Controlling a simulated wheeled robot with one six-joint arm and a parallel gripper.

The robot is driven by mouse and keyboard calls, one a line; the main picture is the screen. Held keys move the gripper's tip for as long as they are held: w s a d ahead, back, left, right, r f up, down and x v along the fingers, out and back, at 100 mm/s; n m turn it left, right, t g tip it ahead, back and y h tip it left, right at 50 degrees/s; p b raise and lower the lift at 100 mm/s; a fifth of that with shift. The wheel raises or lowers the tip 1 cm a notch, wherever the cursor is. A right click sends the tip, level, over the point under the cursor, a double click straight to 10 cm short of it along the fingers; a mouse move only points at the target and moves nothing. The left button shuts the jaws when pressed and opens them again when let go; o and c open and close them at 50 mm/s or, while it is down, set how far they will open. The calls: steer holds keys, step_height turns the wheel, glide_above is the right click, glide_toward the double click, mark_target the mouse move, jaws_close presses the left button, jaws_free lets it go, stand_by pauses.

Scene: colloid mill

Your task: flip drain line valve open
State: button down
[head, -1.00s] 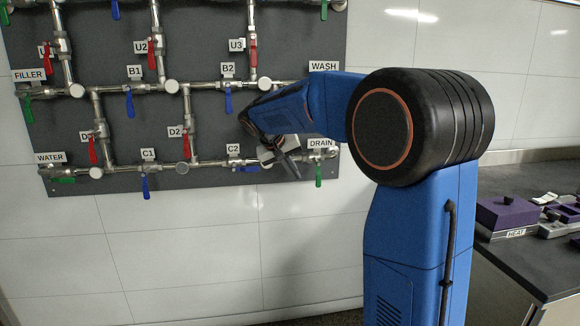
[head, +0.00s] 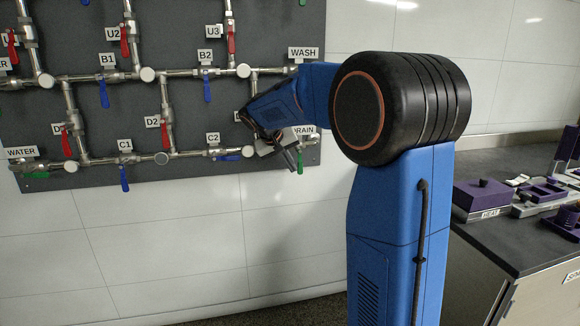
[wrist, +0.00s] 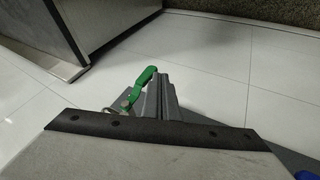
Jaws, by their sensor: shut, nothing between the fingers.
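The drain line valve's green handle (head: 300,162) hangs down below the DRAIN label (head: 305,130) at the panel's lower right corner. My arm and gripper partly hide its pipe. In the wrist view the green handle (wrist: 142,88) lies right along the left side of my fingers; I cannot tell whether they touch. My gripper (head: 291,160) is shut and empty, its fingers pointing down just left of the handle in the head view. The fingers also show in the wrist view (wrist: 160,95).
The panel (head: 200,118) carries several other valves, with the C2 blue handle (head: 229,158) lying level left of my gripper. A bench (head: 525,238) with purple equipment (head: 482,193) stands at the right. The tiled wall below the panel is clear.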

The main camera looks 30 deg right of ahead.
steer(key=shift+d+f+h, duration=0.2)
steer(key=shift+f+h, duration=0.05)
steer(key=shift+h, duration=0.45)
steer(key=h, duration=0.1)
steer(key=d+h, duration=0.1)
steer(key=f+n+h, duration=0.1)
steer(key=shift+s+d+g, duration=0.2)
steer(key=shift+s+g, duration=0.05)
steer(key=shift+g, duration=0.15)
steer(key=shift+s+d+r+n+h, duration=0.25)
steer(key=shift+d+n+h, duration=0.1)
steer(key=shift+d+h, duration=0.7)
steer(key=shift+s+d+r+n+h, duration=0.35)
steer(key=shift+d+h, duration=0.45)
steer(key=shift+h, duration=0.55)
steer(key=shift+s+d+r+n+h, duration=0.2)
steer(key=shift+d+n+h, duration=0.2)
steer(key=shift+d+h, duration=0.65)
steer(key=shift+r, duration=0.15)
